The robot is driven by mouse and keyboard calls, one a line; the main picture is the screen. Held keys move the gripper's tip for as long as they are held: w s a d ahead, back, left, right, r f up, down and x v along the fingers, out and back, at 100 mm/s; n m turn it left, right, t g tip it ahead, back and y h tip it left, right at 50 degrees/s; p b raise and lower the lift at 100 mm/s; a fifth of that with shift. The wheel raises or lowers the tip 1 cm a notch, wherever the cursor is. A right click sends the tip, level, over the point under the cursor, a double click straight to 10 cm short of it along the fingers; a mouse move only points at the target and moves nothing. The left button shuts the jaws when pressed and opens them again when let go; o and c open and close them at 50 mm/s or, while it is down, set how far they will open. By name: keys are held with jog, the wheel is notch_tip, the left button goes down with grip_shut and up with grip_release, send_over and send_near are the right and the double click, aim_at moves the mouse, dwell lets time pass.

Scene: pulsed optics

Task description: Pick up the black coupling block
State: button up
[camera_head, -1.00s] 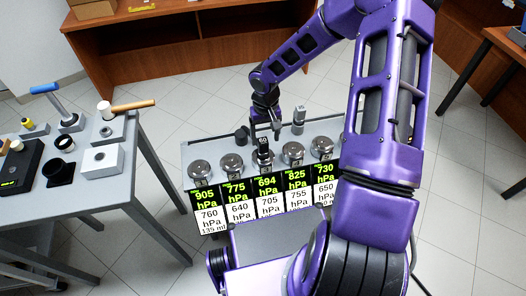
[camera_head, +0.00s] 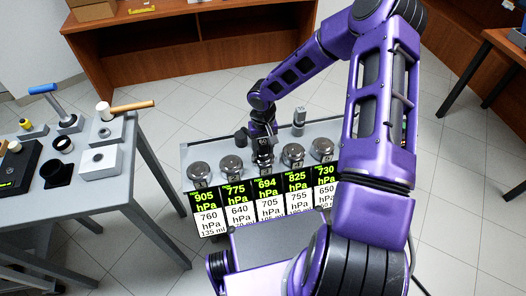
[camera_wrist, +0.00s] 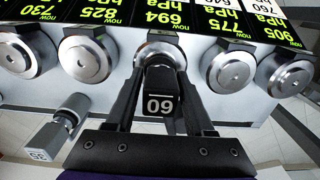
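A black block (camera_wrist: 162,104) with a white number, read as 60 or 09, sits in front of the middle round metal unit (camera_wrist: 160,53) in the wrist view. I take it for the black coupling block. In the head view the block (camera_head: 263,145) is small and partly covered by my gripper (camera_head: 262,132). In the wrist view the two dark fingers of my gripper (camera_wrist: 163,84) stand on either side of the block, apart, with narrow gaps visible. The fingertips and any contact there are hard to make out.
Several round metal units line the grey bench (camera_head: 207,152), with pressure displays (camera_head: 266,188) in front. A grey block (camera_head: 299,118) stands behind to the right; it also shows in the wrist view (camera_wrist: 57,138). A side table (camera_head: 120,190) with tools is at left.

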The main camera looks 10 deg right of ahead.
aim_at(263, 142)
grip_shut()
jog(key=shift+r, duration=0.1)
notch_tip(263, 142, up, 10)
jog(key=shift+f+p, duration=0.1)
jog(key=shift+p, duration=0.8)
